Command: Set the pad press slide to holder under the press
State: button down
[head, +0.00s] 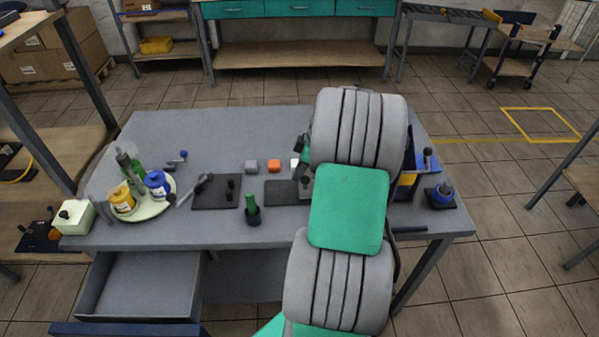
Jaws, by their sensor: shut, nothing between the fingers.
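A blue and yellow machine (408,181), likely the pad press, stands at the right of the grey table and is mostly hidden behind my arm. A black-knobbed part (428,154) shows at its right side. A small grey part (306,188) shows at the left edge of my arm, by a dark plate (281,193); I cannot tell whether it belongs to the slide. The slide's position and the holder cannot be made out. My arm reaches over the table and hides my gripper, so its place relative to the press cannot be told.
A drawer (142,287) hangs open. The back left is clear.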

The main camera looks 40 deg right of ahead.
jog(key=w+a, duration=0.2)
jog(key=shift+w+a+r, duration=0.25)
jog(key=shift+w+r, duration=0.1)
jog(key=v, duration=1)
